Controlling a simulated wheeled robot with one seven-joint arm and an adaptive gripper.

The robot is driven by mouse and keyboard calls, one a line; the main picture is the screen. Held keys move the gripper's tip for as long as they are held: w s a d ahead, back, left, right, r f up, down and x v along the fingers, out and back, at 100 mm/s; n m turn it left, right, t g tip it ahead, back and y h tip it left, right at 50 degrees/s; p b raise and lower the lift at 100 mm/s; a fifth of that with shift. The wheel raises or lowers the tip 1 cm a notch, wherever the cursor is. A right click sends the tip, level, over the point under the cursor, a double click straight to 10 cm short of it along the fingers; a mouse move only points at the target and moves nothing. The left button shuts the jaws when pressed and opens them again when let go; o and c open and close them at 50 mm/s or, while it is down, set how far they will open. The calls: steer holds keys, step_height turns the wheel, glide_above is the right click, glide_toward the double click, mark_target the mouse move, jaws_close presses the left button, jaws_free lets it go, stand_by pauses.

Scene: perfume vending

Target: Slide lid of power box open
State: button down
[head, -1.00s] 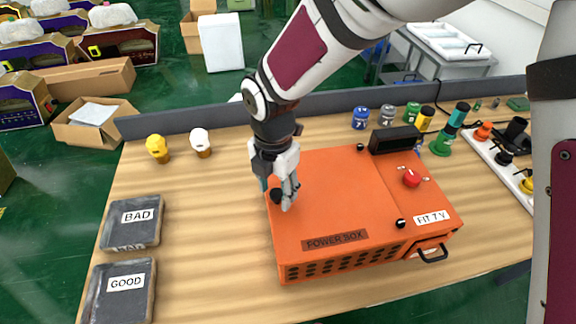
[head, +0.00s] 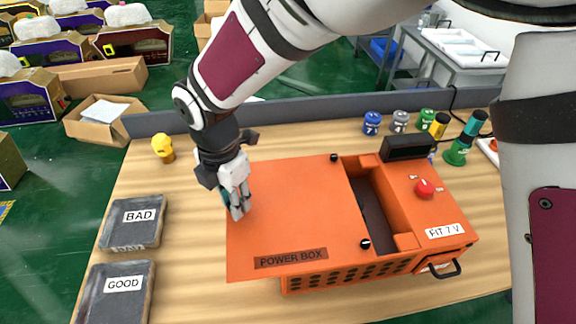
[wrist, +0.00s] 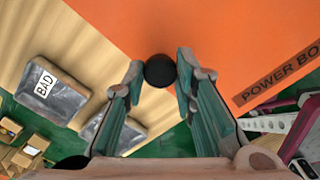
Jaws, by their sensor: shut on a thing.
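The orange power box (head: 340,283) stands on the wooden table. Its flat orange lid (head: 295,210) is shifted left and overhangs the box's left side. A dark gap (head: 375,205) shows between the lid and the box's fixed right part. My gripper (head: 237,208) is over the lid's left edge. In the wrist view, my gripper (wrist: 160,85) is shut on a black round knob (wrist: 160,70) on the lid, which sits between the fingertips. The knob is hidden by the fingers in the head view.
Two dark trays marked BAD (head: 132,225) and GOOD (head: 122,290) lie at left, with bare table between them and the lid. A yellow-topped item (head: 163,148) stands behind. Several coloured containers (head: 426,122) stand at back right. A red button (head: 424,188) is on the box.

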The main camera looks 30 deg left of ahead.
steer(key=s+a+b, duration=0.1)
steer(key=s+a, duration=0.5)
steer(key=a, duration=0.3)
steer(key=shift+s, duration=0.35)
steer(key=c, duration=1.3)
jaws_free()
steer(key=shift+r, duration=0.1)
step_height(320, 180, up, 12)
